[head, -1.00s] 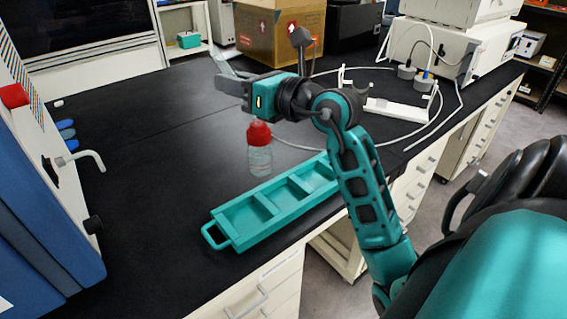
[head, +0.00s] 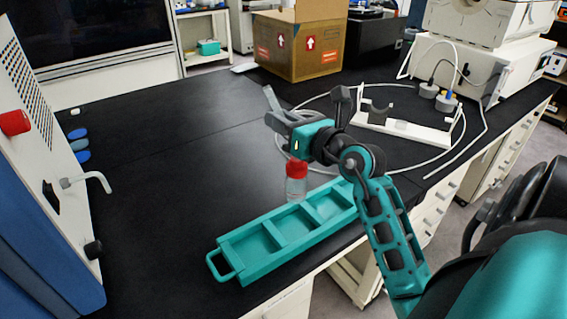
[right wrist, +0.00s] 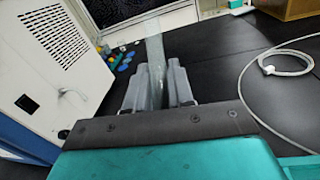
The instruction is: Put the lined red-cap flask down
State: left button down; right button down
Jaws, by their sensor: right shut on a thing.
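The red-cap flask (head: 296,186) is clear, with a red screw cap, and looks upright just below my right gripper, at the tray's back edge. My right gripper (head: 277,108) is shut. In the right wrist view, a clear, glassy strip shows between the grey fingers of my right gripper (right wrist: 160,90). The red cap does not show there. My left gripper is out of view.
A teal tray (head: 232,242) with several compartments lies along the front edge of the black table. A white stand (head: 425,132) and a looped hose (head: 448,150) lie behind on the right. A cardboard box (head: 300,45) stands at the back. The table's left middle is clear.

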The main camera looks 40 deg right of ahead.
aim_at(296, 183)
notch_tip(296, 183, down, 11)
jog(key=b, duration=0.3)
jog(key=shift+r, duration=0.2)
jog(key=shift+f+b, duration=0.2)
jog(key=shift+b, duration=0.1)
jog(key=c, duration=1)
grip_release()
